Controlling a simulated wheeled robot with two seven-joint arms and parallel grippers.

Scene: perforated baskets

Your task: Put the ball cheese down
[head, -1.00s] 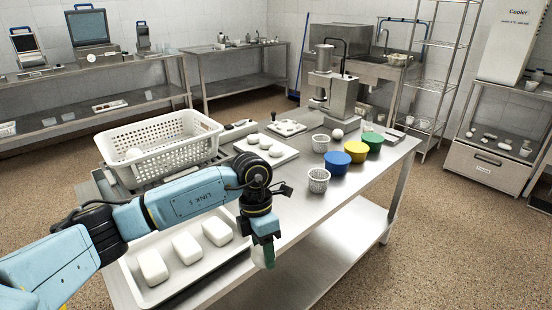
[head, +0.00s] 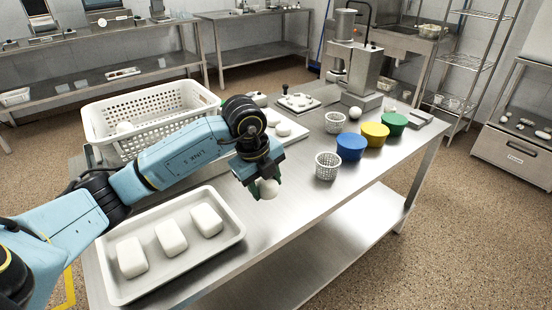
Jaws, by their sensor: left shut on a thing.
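My left gripper (head: 266,188) is shut on a white ball cheese (head: 268,190), over the front edge area of the steel table (head: 262,226). The cheese shows below the green fingertips, partly hidden by them. It seems to be above the table, but the exact gap cannot be told. Another white ball (head: 124,127) lies in the white perforated basket (head: 150,108) behind my left arm. My right gripper is not in view.
A white tray (head: 225,250) with white blocks is at the front left. Small white perforated baskets (head: 327,166) and (head: 335,122) stand right of the gripper, beside blue (head: 350,147), yellow (head: 375,134) and green (head: 394,123) tubs. Bare steel lies between gripper and front edge.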

